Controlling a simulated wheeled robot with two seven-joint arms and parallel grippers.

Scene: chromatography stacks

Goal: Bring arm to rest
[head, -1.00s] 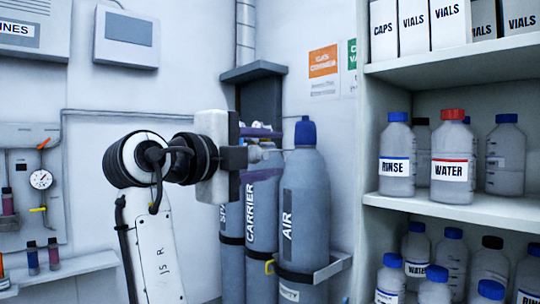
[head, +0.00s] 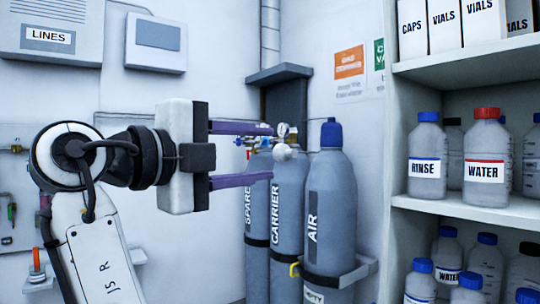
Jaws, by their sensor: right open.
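My right arm (head: 95,250) rises from the lower left, and its link carries the letters "R" and "JS". My right gripper (head: 271,154) points to the right in mid-air. Its two purple fingers are spread apart, one above the other, with nothing held between them. The fingers overlap the Spare cylinder (head: 256,215) and the Carrier cylinder (head: 287,215) in the picture; I cannot tell how far in front of them they are. My left gripper is not in view.
The Air cylinder (head: 329,205) stands in a wall bracket (head: 345,275) right of the fingers. A shelf unit (head: 400,140) with bottles and boxes fills the right side. Wall boxes (head: 155,43) hang at the upper left.

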